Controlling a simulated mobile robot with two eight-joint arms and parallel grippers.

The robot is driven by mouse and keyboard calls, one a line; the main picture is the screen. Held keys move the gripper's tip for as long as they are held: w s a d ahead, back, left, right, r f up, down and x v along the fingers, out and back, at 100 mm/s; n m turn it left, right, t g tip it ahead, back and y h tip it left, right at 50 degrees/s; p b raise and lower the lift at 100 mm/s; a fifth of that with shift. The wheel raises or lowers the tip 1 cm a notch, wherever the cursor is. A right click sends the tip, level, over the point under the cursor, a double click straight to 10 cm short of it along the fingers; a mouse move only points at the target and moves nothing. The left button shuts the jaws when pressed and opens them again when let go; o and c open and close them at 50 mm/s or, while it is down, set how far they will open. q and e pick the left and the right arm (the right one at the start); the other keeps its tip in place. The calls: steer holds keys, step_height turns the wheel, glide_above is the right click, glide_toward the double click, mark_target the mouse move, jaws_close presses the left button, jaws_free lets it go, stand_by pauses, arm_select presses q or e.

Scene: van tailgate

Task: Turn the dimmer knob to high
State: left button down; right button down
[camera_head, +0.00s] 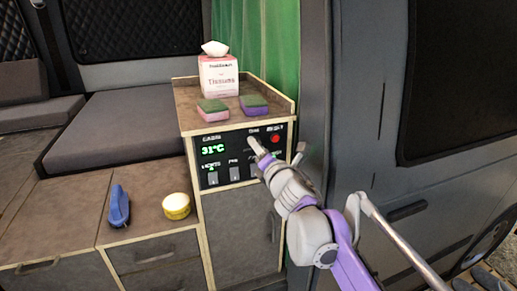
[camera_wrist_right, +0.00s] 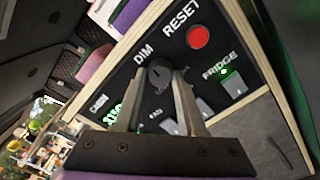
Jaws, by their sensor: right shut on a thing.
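The black control panel (camera_head: 220,154) is on the front of the wooden cabinet. The round dark dimmer knob (camera_wrist_right: 158,73) sits under the "DIM" label in the right wrist view. My right gripper (camera_wrist_right: 160,82) is shut on the knob, with one finger on each side of it. In the head view the right gripper (camera_head: 254,144) reaches the upper middle of the panel and hides the knob. The knob's pointer setting is too small to tell. My left gripper is not in view.
A red reset button (camera_head: 275,138) is right of the knob. Switches (camera_head: 236,173) line the panel's lower part. A tissue box (camera_head: 218,76) and two sponges (camera_head: 213,111) are on the cabinet top.

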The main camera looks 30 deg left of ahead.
arm_select(q)
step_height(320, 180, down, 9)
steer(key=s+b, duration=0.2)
steer(key=b, duration=0.5)
steer(key=shift+b, duration=0.35)
arm_select(e)
steer(key=m, duration=2.1)
steer(key=shift+m, duration=0.3)
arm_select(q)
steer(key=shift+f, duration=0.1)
arm_select(e)
steer(key=shift+r, duration=0.1)
steer(key=c, duration=0.5)
jaws_free()
steer(key=shift+d, duration=0.1)
